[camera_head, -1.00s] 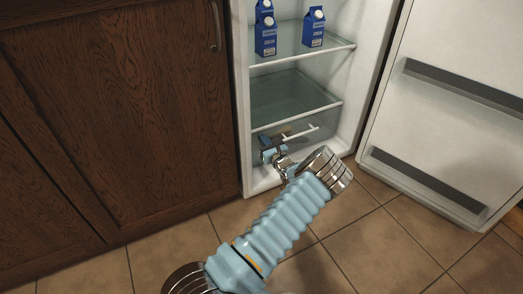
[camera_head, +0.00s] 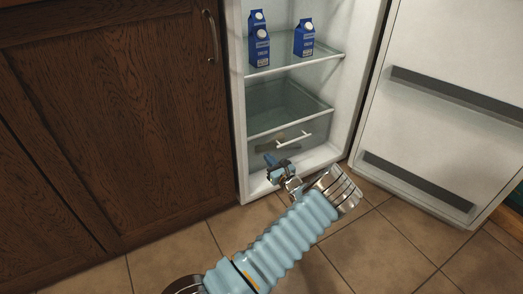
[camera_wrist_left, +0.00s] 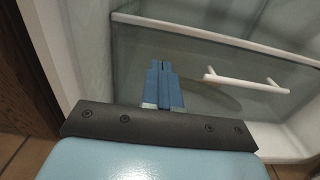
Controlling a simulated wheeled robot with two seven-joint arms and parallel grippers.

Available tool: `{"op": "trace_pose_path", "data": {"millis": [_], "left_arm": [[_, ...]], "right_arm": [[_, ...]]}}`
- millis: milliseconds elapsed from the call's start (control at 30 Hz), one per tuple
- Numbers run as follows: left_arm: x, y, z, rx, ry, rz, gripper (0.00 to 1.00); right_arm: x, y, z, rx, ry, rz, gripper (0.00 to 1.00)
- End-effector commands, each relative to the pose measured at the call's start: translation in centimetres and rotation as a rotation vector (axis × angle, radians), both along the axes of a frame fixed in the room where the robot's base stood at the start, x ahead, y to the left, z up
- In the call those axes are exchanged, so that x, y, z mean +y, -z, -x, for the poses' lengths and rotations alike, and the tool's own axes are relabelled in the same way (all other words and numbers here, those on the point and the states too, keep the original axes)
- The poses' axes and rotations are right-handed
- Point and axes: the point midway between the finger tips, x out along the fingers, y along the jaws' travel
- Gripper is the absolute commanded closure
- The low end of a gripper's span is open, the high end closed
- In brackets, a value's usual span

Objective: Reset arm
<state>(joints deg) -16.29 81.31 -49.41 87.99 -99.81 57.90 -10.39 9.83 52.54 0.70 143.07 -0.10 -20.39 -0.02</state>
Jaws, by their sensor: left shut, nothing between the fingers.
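My left gripper (camera_head: 271,161) is in front of the fridge's lower drawer, low and left of the drawer's white handle (camera_head: 294,139). In the left wrist view its blue fingers (camera_wrist_left: 163,84) are together with nothing between them, and the handle (camera_wrist_left: 246,83) lies to their right, apart from them. The drawer (camera_head: 280,105) has a clear front and looks empty where I can see inside. My right gripper is not in either view.
The fridge door (camera_head: 447,105) stands wide open on the right. Several blue milk cartons (camera_head: 304,38) stand on the glass shelf above the drawer. A dark wooden cabinet (camera_head: 112,110) is on the left. The tiled floor (camera_head: 170,262) in front is clear.

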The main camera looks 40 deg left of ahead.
Motion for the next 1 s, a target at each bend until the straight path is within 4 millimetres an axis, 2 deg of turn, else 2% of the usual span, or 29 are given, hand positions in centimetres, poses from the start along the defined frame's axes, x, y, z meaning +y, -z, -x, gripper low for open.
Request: {"op": "trace_pose_path", "data": {"millis": [100,267,533,633,667,767,833,867,933,967,1000], "left_arm": [[-2.5,-0.2,0.9,0.001,0.003,0.001,1.00],[-4.4,-0.1,1.7,0.000,0.002,0.001,1.00],[-4.9,0.2,2.2,0.000,-0.005,0.005,1.00],[-4.3,1.5,3.7,0.011,-0.052,0.063,1.00],[-4.1,2.4,4.5,0.017,-0.079,0.098,1.00],[-3.6,6.4,9.3,0.038,-0.225,0.277,1.00],[-4.4,10.0,13.8,0.045,-0.367,0.451,1.00],[-5.1,11.6,15.9,0.042,-0.436,0.535,1.00],[-7.9,14.7,20.6,0.024,-0.600,0.730,1.00],[-9.4,15.8,22.4,0.011,-0.675,0.814,1.00],[-11.8,17.1,24.7,-0.013,-0.776,0.926,1.00]], "right_arm": [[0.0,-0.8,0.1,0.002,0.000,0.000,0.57],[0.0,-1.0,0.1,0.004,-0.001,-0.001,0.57],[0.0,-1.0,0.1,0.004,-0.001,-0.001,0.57],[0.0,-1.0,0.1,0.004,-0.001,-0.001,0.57],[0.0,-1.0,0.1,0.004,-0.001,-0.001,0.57],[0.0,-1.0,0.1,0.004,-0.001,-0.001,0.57],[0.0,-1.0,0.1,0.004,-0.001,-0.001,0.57],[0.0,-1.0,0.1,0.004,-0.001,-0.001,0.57],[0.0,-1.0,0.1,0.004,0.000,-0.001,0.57],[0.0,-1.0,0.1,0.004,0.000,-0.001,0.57],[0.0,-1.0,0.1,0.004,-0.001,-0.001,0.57]]}}
